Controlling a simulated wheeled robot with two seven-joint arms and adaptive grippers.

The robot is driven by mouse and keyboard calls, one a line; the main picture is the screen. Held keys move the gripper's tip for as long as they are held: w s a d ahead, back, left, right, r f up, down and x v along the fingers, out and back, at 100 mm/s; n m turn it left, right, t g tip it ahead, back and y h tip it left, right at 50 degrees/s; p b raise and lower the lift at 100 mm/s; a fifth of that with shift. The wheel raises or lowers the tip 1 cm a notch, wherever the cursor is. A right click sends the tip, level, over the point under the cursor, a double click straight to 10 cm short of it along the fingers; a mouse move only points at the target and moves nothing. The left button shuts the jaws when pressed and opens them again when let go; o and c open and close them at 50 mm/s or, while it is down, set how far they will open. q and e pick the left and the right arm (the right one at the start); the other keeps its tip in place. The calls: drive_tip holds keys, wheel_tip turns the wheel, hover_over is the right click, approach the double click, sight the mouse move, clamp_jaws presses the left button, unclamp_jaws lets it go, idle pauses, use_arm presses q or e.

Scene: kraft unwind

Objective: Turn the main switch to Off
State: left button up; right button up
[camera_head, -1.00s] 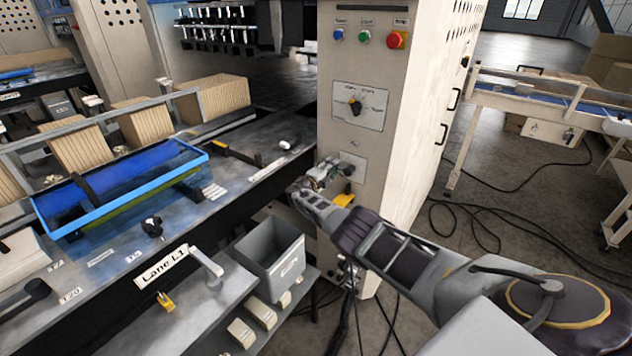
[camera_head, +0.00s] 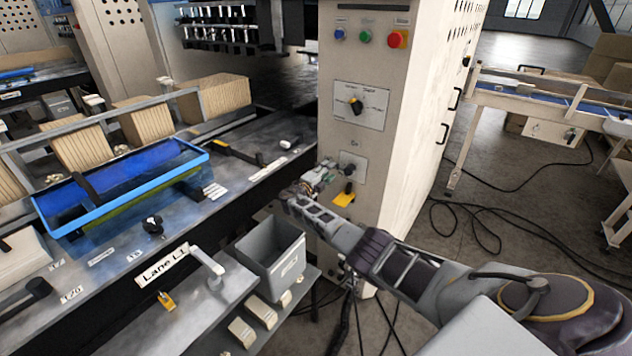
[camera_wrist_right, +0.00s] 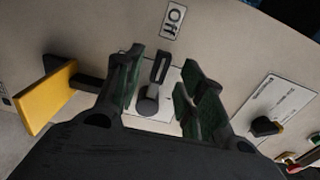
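The main switch (camera_head: 350,169) is a dark handle on a light plate low on the front of the beige cabinet (camera_head: 385,215). My right gripper (camera_head: 326,174) is close in front of the panel, just left of the switch in the head view. In the right wrist view my right gripper (camera_wrist_right: 162,90) is open, with one finger on each side of the lever and gaps visible. Contact is not clear. My left gripper is out of view.
A yellow piece (camera_head: 344,196) sticks out just below the switch. Above are a rotary selector (camera_head: 355,105) and blue, green and red buttons (camera_head: 397,39). A grey bin (camera_head: 270,255) stands left of my right forearm. Black cables lie on the floor.

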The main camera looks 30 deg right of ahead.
drive_tip(key=v, duration=0.7)
drive_tip(key=shift+a, duration=0.2)
drive_tip(key=shift+s, duration=0.1)
idle(0.7)
